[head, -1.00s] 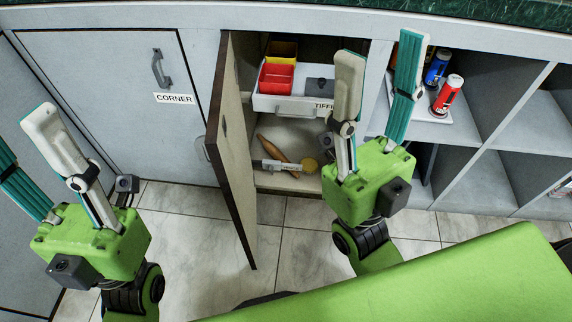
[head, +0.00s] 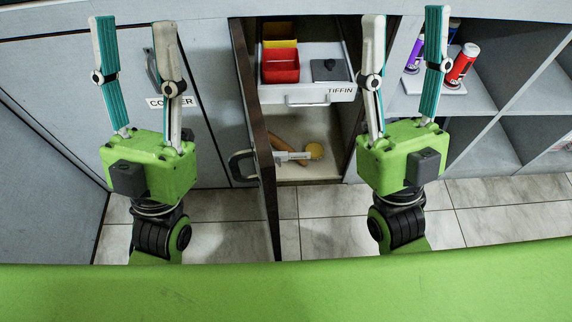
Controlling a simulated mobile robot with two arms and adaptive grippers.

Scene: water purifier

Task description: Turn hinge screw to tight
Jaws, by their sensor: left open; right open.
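An open cabinet door (head: 250,110) stands out toward me at the left side of the middle compartment, with its grey handle (head: 241,167) on its outer face. I cannot make out a hinge screw in the head view. My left gripper (head: 135,22) is open and empty, left of the open door, in front of the closed corner door in the picture. My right gripper (head: 405,16) is open and empty, over the right side of the compartment opening. Its fingers hide part of the cabinet's right edge.
The compartment holds a pull-out drawer (head: 308,99) marked TIFFIN with a red bin (head: 280,70), a yellow bin (head: 279,32) and a grey box (head: 330,71). Below lie wooden and metal utensils (head: 290,155). Right shelves hold a red can (head: 460,66). Tiled floor (head: 325,225) is clear.

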